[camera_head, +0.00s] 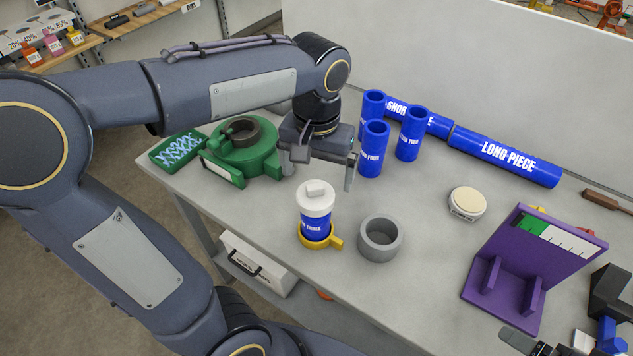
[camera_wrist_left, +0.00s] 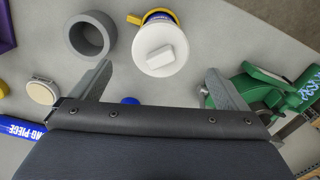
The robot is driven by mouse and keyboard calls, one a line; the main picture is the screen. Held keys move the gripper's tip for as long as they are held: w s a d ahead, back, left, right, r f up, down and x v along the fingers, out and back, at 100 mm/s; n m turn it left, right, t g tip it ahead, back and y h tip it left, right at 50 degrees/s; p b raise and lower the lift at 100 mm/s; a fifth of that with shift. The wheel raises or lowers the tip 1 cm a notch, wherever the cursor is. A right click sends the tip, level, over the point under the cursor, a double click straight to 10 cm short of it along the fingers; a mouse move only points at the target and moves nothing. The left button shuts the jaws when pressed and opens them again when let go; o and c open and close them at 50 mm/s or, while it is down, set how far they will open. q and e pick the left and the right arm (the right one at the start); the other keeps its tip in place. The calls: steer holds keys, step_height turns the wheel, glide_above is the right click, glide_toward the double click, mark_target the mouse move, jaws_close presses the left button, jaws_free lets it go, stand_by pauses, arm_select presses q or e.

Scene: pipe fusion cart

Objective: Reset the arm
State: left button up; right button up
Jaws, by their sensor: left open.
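My left arm (camera_head: 255,90) reaches in from the left over the cart table. My left gripper (camera_head: 320,168) is open and empty above the table, between the green fixture and the blue pipes. In the left wrist view its two fingers (camera_wrist_left: 160,88) are spread wide, with nothing between them. The white-capped blue pipe (camera_head: 317,207) stands upright in a yellow ring holder (camera_head: 331,241) just in front of the gripper. The white cap also shows in the left wrist view (camera_wrist_left: 158,50). Part of a dark gripper or arm (camera_head: 560,345) shows at the lower right; its jaws are not clear.
A green fixture (camera_head: 265,165), a grey ring (camera_head: 380,239), upright blue pipes (camera_head: 375,150), a long blue pipe (camera_head: 505,157), a round cream-topped item (camera_head: 467,202) and a purple stand (camera_head: 505,290) surround the area. Bare tabletop (camera_head: 420,200) lies in the middle.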

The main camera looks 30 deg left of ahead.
arm_select(q)
steer(key=shift+r, duration=1.4)
steer(key=s+d+f+t+h, duration=0.1)
steer(key=s+f+t+h, duration=0.2)
steer(key=s, duration=0.9)
steer(key=shift+f+t+h, duration=0.4)
steer(key=shift+f+t, duration=0.9)
steer(key=shift+f, duration=0.4)
steer(key=shift+s, duration=0.1)
